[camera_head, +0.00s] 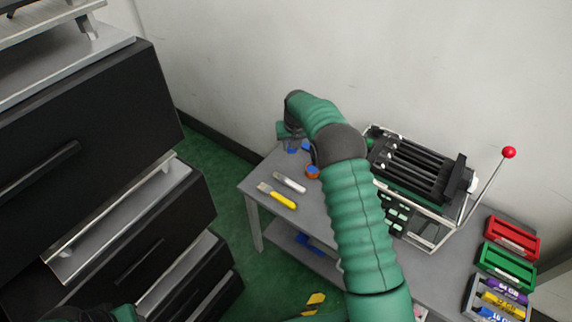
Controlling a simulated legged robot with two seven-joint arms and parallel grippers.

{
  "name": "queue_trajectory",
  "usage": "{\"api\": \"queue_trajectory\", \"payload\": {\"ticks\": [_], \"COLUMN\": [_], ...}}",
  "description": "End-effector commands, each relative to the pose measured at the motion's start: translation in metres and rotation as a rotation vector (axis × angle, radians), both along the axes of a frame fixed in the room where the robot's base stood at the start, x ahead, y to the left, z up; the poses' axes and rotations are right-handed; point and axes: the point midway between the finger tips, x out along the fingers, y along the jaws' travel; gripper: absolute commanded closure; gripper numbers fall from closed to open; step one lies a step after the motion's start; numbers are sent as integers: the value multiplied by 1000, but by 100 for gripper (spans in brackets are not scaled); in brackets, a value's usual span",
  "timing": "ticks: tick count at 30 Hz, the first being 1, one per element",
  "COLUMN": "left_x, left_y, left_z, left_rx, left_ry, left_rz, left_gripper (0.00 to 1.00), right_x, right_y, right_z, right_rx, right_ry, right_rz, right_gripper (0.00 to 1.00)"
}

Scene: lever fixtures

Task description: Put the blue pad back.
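My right arm reaches from the bottom over the grey table. Its gripper (290,136) is at the table's far left end, small and partly hidden by its own wrist; I cannot tell whether it is open. Small blue pieces (306,147) show just below and beside it; I cannot tell whether one is the blue pad or whether any is held. Another blue object (305,240) lies on the table's lower shelf. Part of my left arm shows at the bottom left edge; its gripper is not clearly in view.
A slotted black rack (415,168), red-knobbed lever (509,152), red box (511,238) and green box (506,265) stand right. Black drawers (80,130) stand left.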

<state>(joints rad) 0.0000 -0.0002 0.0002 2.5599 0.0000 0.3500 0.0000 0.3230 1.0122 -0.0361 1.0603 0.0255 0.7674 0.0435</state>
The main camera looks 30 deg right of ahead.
Motion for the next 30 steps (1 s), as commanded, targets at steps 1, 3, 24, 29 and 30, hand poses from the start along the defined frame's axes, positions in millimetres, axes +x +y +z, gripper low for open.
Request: {"api": "queue_trajectory", "payload": {"ticks": [1,3,24,29,30], "left_x": [0,0,0,0,0], "left_y": [0,0,0,0,0], "left_z": [-6,-9,-21,-21,-21], "left_rx": [0,0,0,0,0], "left_ry": [0,0,0,0,0], "left_rz": [0,0,0,0,0], "left_gripper": [64,64,64,64,64], "right_x": [0,1,1,1,1], "right_y": [2,4,4,4,4], "right_z": [-13,-22,-66,-66,-66], "right_rx": [-1,-4,-6,-6,-6], "right_ry": [2,1,-1,-1,-1], "right_rz": [2,2,3,3,3], "right_gripper": [100,100,50,49,49]}}
